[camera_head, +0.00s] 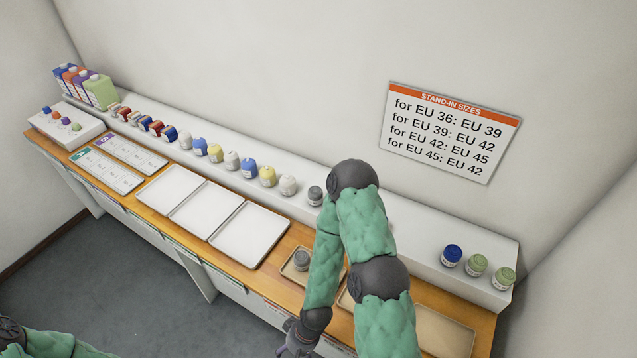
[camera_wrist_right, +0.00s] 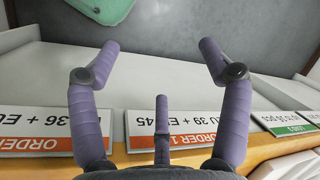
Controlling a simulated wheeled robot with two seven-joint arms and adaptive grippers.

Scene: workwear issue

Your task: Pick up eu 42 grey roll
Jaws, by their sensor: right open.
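A grey roll (camera_head: 302,260) stands in a tan tray on the wooden counter, just left of my right forearm. Another grey roll (camera_head: 315,195) stands on the raised white ledge behind, beside my right arm. Their size markings are too small to read, so I cannot tell which is EU 42. My right gripper (camera_head: 297,347) is low at the counter's front edge, below the tray, partly cut off by the picture. In the right wrist view it (camera_wrist_right: 158,48) is open and empty, fingers spread. My left gripper is out of view.
White, blue and yellow rolls line the ledge (camera_head: 420,250); blue and green ones (camera_head: 477,265) stand at its right end. Empty white trays (camera_head: 250,235) lie on the counter. A sign (camera_head: 450,132) reads "for EU 42: EU 45". Order labels (camera_wrist_right: 190,135) line the counter edge.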

